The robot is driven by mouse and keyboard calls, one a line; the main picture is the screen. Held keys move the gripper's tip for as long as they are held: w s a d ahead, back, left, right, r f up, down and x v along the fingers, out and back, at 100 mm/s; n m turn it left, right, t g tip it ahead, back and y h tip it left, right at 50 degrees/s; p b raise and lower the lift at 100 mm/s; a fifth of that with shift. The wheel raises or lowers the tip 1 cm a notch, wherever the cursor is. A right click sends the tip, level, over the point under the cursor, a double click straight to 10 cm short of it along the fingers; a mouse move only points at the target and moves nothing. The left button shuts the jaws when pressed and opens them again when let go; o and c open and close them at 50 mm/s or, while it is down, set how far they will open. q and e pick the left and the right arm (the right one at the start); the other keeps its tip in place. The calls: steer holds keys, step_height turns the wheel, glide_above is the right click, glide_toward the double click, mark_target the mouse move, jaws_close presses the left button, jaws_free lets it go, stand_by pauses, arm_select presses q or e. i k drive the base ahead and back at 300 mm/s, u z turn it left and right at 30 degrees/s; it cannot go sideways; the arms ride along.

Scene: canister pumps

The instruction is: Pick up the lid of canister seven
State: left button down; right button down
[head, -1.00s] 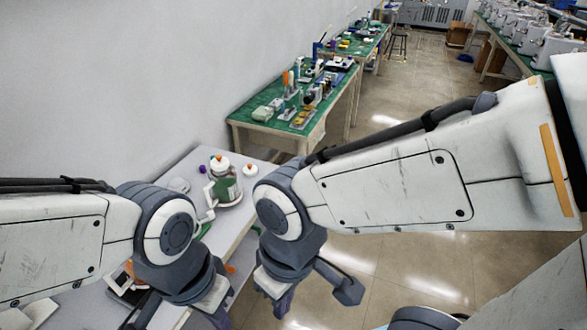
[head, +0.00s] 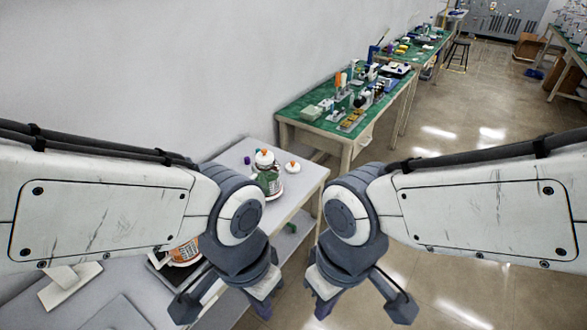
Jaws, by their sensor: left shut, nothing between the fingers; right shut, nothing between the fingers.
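A glass canister (head: 269,184) with a white lid and orange knob (head: 264,157) stands near the far end of the grey table (head: 307,178). A small white lid-like piece with an orange knob (head: 292,167) lies to its right. Another canister with an orange and white label (head: 184,252) is nearer, mostly hidden behind my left arm. I cannot read any number. My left gripper (head: 264,306) is shut and empty by the table's right edge. My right gripper (head: 322,310) is shut and empty over the floor. Both are apart from the canisters.
A purple piece (head: 247,160) lies on the table beside the far canister. A white stand-like object (head: 68,285) is at lower left. A green-topped bench (head: 300,100) with many items stands beyond, along the wall. The floor (head: 470,130) at the right is open.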

mark_target(292, 168)
steer(key=z, duration=0.9)
steer(key=i, duration=0.9)
steer(key=z, duration=0.75)
steer(key=i, duration=0.75)
steer(key=u, duration=0.4)
steer(key=i, duration=0.6)
steer(key=u, duration=1.05)
steer(key=i, duration=0.4)
steer(key=u, duration=0.4)
